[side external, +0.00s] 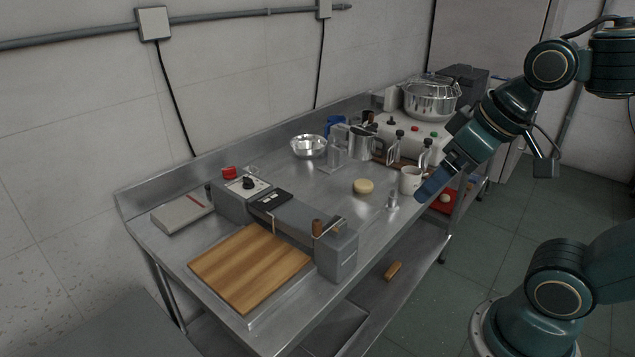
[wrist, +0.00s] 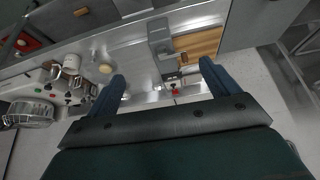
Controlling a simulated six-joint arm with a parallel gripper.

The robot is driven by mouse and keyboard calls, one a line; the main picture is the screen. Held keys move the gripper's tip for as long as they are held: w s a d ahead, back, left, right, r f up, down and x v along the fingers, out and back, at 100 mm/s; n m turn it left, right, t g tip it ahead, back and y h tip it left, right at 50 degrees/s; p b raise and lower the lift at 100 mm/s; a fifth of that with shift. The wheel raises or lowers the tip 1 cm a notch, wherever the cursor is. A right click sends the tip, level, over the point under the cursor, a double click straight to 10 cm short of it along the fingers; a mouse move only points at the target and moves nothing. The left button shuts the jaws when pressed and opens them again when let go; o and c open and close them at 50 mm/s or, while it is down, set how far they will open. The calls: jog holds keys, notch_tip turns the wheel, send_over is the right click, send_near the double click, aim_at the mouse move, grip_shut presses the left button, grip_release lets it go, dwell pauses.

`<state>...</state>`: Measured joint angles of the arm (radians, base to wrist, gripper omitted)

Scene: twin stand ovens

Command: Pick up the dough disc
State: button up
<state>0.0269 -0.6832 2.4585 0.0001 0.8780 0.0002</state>
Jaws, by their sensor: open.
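The dough disc (side external: 362,186) is a small, pale, round, thick piece lying flat on the steel table (side external: 345,215), near its middle. In the wrist view the dough disc (wrist: 105,68) shows left of the fingers, close to the left fingertip in the picture. My gripper (side external: 432,188) hangs at the table's front edge, to the right of the disc and apart from it. In the wrist view the two blue fingers of my gripper (wrist: 162,70) are spread wide with nothing between them.
A white mug (side external: 410,180) and a small clear glass piece (side external: 392,196) stand between my gripper and the disc. Behind are a metal bowl (side external: 308,146) and metal jug (side external: 362,145). A wooden board (side external: 250,268) lies at the left end. A large pot (side external: 431,101) stands at the far end.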

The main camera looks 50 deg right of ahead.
jog(key=w+d+f+m+h, duration=0.1)
jog(key=w+d+m, duration=0.1)
jog(key=w+d, duration=0.6)
jog(key=w+d+f+m, duration=0.1)
jog(key=w+d, duration=0.3)
jog(key=w, duration=0.7)
jog(key=w+d+f+m, duration=0.1)
jog(key=w+d+f, duration=0.2)
jog(key=d+f, duration=0.2)
jog(key=w+d+f+m+g+h, duration=0.1)
jog(key=w+d+f, duration=0.3)
jog(key=d+f, duration=0.2)
jog(key=w+d+f+m, duration=0.1)
jog(key=w+d+f, duration=0.2)
jog(key=d, duration=0.6)
notch_tip(320, 180, down, 3)
jog(key=shift+w+r+g, duration=0.1)
jog(key=shift+w+g, duration=0.05)
jog(key=shift+g, duration=0.15)
send_over(367, 189)
jog(key=shift+f, duration=3.9)
